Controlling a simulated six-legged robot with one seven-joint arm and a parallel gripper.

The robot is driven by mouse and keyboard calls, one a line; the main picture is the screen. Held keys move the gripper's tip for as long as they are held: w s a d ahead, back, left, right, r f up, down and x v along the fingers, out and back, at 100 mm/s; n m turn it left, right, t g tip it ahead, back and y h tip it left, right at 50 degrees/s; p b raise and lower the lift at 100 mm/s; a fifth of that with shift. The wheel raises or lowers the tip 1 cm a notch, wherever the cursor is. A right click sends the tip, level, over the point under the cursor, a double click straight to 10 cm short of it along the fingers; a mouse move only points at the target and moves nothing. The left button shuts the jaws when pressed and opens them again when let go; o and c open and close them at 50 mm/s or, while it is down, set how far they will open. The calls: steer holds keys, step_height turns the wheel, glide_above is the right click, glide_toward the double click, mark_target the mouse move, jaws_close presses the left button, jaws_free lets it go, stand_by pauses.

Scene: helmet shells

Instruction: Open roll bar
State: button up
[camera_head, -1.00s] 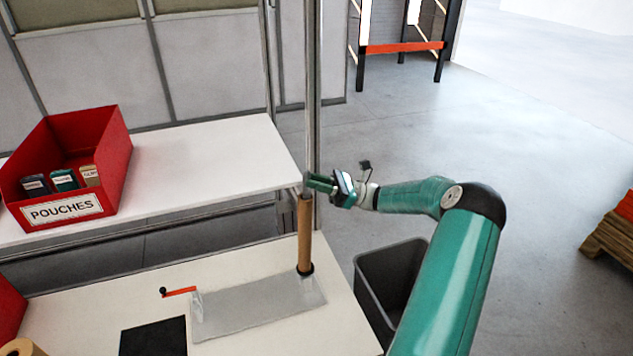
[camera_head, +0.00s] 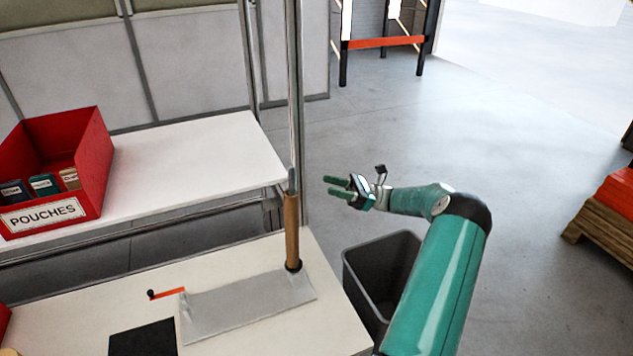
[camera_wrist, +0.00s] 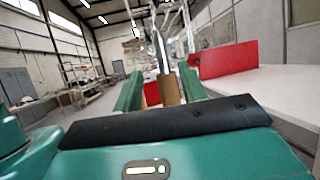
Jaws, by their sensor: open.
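An upright brown cylinder (camera_head: 291,232) with a silver upper tip (camera_head: 292,180) stands on a black collar at the right end of the near white table. This looks like the roll bar, though I cannot be sure. My gripper (camera_head: 331,187) is open and empty, to the right of the silver tip and apart from it. In the wrist view, the brown cylinder (camera_wrist: 169,91) and its silver tip (camera_wrist: 161,52) show between my green fingers (camera_wrist: 160,88), beyond them. A silver plate (camera_head: 245,308) lies beside the cylinder's foot, with an orange lever (camera_head: 170,293) at its left end.
A red POUCHES bin (camera_head: 82,155) stands on the rear white table (camera_head: 190,165). A metal post (camera_head: 297,100) rises behind the cylinder. A grey waste bin (camera_head: 382,275) stands on the floor below my arm. A black square (camera_head: 143,338) lies on the near table.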

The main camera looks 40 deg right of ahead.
steer(key=v, duration=0.3)
steer(key=shift+s+d, duration=0.1)
steer(key=shift+d, duration=0.05)
steer(key=shift+s, duration=0.1)
stand_by(0.4)
